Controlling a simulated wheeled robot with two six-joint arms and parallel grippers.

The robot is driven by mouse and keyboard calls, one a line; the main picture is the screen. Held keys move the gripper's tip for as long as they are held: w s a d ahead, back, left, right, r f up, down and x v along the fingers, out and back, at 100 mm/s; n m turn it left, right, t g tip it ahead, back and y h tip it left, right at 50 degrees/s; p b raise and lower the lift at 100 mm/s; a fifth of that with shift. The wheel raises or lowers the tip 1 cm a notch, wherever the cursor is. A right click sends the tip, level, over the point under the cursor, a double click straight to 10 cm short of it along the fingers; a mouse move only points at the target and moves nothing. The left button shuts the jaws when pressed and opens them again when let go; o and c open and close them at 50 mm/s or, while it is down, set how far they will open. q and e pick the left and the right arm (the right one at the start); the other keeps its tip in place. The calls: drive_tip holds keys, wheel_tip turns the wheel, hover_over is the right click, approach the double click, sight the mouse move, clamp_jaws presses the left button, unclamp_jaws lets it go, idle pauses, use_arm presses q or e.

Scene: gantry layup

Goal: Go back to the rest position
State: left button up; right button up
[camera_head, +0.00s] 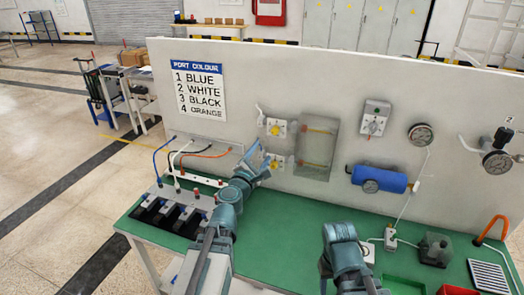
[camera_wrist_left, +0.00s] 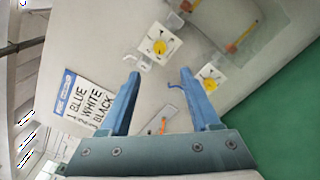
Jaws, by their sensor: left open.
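My left gripper (camera_head: 262,163) is open and empty in front of the white wall panel (camera_head: 290,75), close to the lower yellow-centred fitting (camera_head: 274,163). In the left wrist view its two blue fingers (camera_wrist_left: 160,82) stand apart with nothing held between them. The upper yellow-centred fitting (camera_wrist_left: 159,47) and the lower one (camera_wrist_left: 210,84) lie beyond the fingertips. My right arm (camera_head: 345,252) is at the bottom middle of the head view, over the green bench (camera_head: 290,222); I cannot see its gripper.
A port colour sign (camera_head: 198,90) hangs at the left. Blue, white, black and orange hoses (camera_head: 205,154) run near a rack with black slots (camera_head: 172,214). A blue cylinder (camera_head: 380,179) and gauges (camera_head: 420,134) are on the panel's right. A red bin (camera_head: 456,291) is front right.

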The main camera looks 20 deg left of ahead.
use_arm(q)
drive_tip(key=s+d+f+m+g+h, duration=0.2)
drive_tip(key=d+f+m+h, duration=0.1)
drive_tip(key=d+m, duration=0.4)
drive_tip(key=s+d+f+m+g+h, duration=0.1)
drive_tip(key=d+f+m+g+h, duration=0.3)
drive_tip(key=d, duration=0.5)
drive_tip(key=s+d+f+m+g+b, duration=0.1)
drive_tip(key=s+d+f+m+g, duration=0.3)
drive_tip(key=s+d+f+m, duration=0.3)
drive_tip(key=s+a+f+m+g+y, duration=0.3)
drive_tip(key=s+f+m+g+y, duration=0.1)
drive_tip(key=s, duration=0.3)
drive_tip(key=s+a+f+m+g+y, duration=0.3)
drive_tip(key=s+f+m+g+y, duration=0.1)
drive_tip(key=s+m, duration=0.3)
drive_tip(key=shift+s+a+f+y+b, duration=0.2)
drive_tip(key=shift+s+f+y+b, duration=0.3)
drive_tip(key=shift+f+y, duration=0.3)
